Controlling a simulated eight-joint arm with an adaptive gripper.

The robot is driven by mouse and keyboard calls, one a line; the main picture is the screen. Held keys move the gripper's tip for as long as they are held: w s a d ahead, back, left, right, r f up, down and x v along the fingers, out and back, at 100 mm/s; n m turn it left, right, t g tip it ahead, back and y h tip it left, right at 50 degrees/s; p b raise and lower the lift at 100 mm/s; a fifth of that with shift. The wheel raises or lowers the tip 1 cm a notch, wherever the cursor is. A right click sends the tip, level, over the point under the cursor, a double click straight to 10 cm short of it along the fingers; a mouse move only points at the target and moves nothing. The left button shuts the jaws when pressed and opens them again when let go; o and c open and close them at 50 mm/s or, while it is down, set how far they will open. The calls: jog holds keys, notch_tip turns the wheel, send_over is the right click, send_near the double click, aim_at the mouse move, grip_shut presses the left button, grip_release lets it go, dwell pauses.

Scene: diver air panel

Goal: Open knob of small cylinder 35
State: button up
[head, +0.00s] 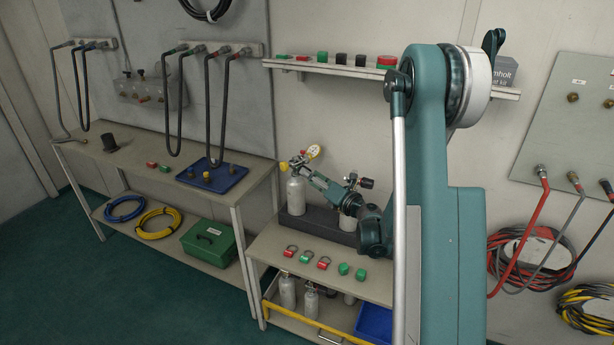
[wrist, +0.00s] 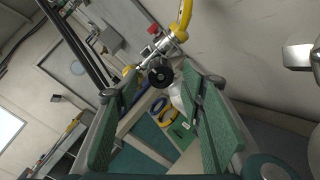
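A second cylinder (head: 349,222) with a dark gauge (head: 366,183) stands to the right in the same rack (head: 320,222), close to my wrist. Red and green small parts lie on the bench (head: 275,243) in front. A wall shelf (head: 290,65) runs above.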

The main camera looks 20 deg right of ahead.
jog(key=shift+x, duration=1.35)
jog(key=shift+c, duration=0.3)
jog(key=c, duration=0.8)
